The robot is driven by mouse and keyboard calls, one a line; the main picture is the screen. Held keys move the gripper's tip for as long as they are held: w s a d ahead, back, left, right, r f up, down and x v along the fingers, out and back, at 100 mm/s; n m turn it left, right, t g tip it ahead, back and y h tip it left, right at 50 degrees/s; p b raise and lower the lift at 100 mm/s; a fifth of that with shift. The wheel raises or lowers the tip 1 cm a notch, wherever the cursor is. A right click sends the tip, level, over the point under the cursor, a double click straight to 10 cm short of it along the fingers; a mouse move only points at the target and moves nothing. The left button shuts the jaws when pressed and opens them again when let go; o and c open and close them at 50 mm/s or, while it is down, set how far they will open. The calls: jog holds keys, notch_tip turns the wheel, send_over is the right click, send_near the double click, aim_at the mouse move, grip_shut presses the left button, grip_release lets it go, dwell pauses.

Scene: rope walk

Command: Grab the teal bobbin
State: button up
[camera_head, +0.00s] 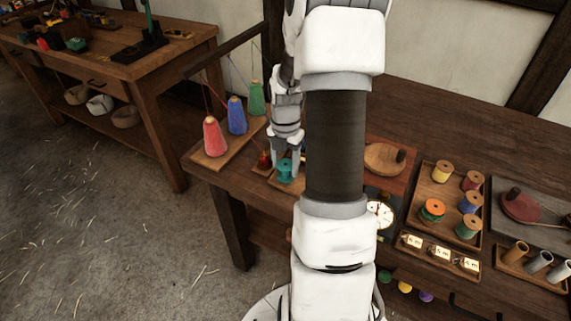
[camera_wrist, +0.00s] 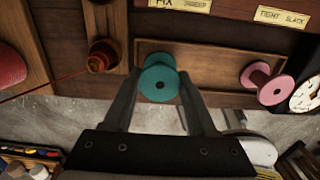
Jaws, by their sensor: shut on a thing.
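The teal bobbin (camera_head: 285,171) is at the lower end of my arm in the head view, near the front left of the workbench. In the wrist view the teal bobbin (camera_wrist: 159,80) sits between the two dark fingers of my gripper (camera_wrist: 160,76), one finger against each side. My gripper (camera_head: 286,158) is shut on it and points down. The bobbin is over a shallow wooden tray (camera_wrist: 212,70); I cannot tell whether it still touches the tray. Part of the tray is hidden behind my arm in the head view.
A dark orange-red spool (camera_wrist: 103,57) with red thread is close on the left. Red, blue and green yarn cones (camera_head: 236,116) stand on a board. A dial (camera_head: 380,214) and a bobbin tray (camera_head: 424,190) lie right.

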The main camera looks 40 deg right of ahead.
notch_tip(320, 180, up, 8)
jog(key=p, duration=0.6)
jog(key=shift+f, duration=0.25)
